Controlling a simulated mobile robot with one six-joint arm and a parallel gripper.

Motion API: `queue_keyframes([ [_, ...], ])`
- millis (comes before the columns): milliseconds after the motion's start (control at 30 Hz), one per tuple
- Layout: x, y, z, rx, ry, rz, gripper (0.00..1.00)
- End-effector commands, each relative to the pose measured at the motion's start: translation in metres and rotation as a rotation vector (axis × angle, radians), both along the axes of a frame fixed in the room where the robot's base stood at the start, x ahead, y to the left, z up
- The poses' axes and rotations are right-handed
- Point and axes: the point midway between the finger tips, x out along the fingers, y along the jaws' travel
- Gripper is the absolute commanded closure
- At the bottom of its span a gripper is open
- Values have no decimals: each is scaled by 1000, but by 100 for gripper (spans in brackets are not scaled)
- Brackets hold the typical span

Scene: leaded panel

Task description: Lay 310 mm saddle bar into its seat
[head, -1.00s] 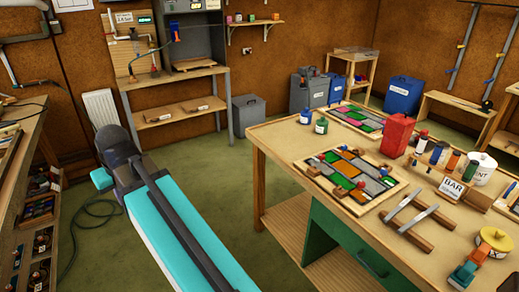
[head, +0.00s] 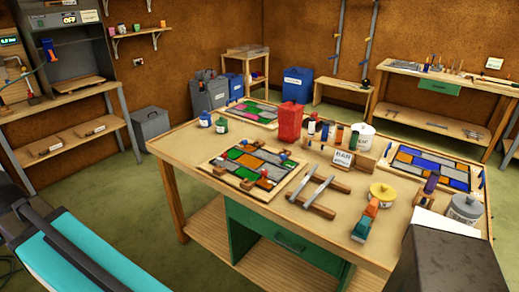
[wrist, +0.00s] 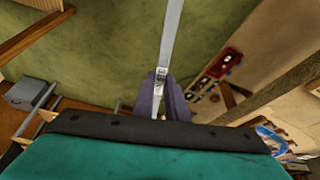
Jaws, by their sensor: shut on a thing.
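In the wrist view my gripper (wrist: 162,98) is shut on a flat grey metal bar (wrist: 171,35), which carries a small printed label. The bar stretches from the jaws past the top edge of the picture, over green floor. The gripper is out of the head view, where only part of my arm shows at lower left. On the bench lies a leaded panel (head: 250,161) with green, orange and grey panes in a wooden frame. Other leaded panels lie at the back (head: 252,112) and at the right (head: 430,167). I cannot tell which holds the bar's seat.
Two metal bars (head: 320,187) rest on wooden blocks on the bench (head: 205,205), beside a "BAR" sign (head: 343,159). A red container (head: 290,122), a white pot (head: 361,137), a yellow-lidded tin (head: 382,192) and small bottles crowd the top. Green floor (head: 120,190) is clear left of the bench.

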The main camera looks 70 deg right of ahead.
Motion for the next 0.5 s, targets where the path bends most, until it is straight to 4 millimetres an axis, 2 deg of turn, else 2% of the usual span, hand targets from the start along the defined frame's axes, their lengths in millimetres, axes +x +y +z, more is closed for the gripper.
queue_keyframes([
  [133,4,-10,1,-1,-1,-24,100],
  [267,10,-33,1,0,2,-78,100],
  [367,15,-58,1,1,5,-135,100],
  [500,21,-102,0,3,7,-232,100],
])
